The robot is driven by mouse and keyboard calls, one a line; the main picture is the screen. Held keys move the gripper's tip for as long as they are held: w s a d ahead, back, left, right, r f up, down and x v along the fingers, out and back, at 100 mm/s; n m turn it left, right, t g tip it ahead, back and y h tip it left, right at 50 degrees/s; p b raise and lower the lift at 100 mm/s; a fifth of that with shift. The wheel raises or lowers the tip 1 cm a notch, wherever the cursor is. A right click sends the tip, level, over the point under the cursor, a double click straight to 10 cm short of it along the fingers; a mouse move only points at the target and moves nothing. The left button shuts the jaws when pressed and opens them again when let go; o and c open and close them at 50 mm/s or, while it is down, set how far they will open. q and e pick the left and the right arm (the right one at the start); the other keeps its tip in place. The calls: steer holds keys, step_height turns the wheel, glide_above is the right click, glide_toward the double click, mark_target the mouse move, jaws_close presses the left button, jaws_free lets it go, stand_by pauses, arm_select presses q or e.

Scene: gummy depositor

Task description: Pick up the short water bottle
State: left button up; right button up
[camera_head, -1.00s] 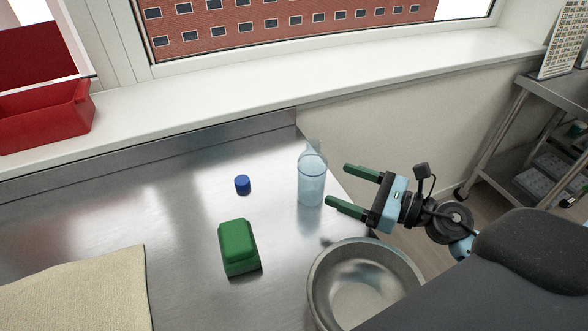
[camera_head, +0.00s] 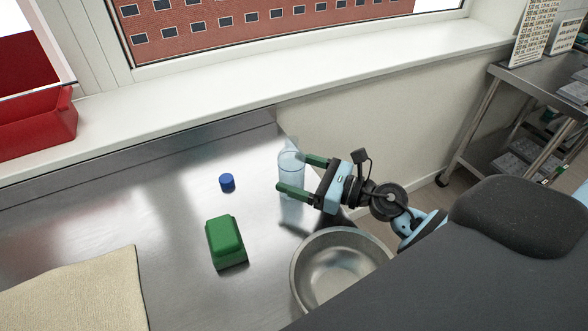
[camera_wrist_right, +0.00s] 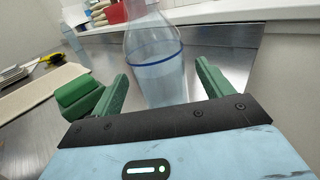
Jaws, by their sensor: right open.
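The short water bottle (camera_head: 291,163) is clear and pale blue and stands upright at the right end of the steel table. It also shows in the right wrist view (camera_wrist_right: 155,60), where a dark blue ring goes round it. My right gripper (camera_head: 297,174) is open, its two green fingers on either side of the bottle. In the right wrist view the bottle stands between the fingers (camera_wrist_right: 158,80), with a gap visible to the right finger. Contact on the left finger cannot be told. My left gripper is not in view.
A blue cap (camera_head: 227,181) and a green box (camera_head: 226,242) stand left of the bottle. A steel bowl (camera_head: 300,268) is in front of it, near my right arm. A red bin (camera_head: 40,125) is at the far left.

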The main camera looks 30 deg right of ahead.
steer(key=shift+x, duration=0.85)
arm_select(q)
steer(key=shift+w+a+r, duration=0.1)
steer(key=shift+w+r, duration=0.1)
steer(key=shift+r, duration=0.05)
arm_select(e)
steer(key=c, duration=1.2)
steer(key=shift+d, duration=0.1)
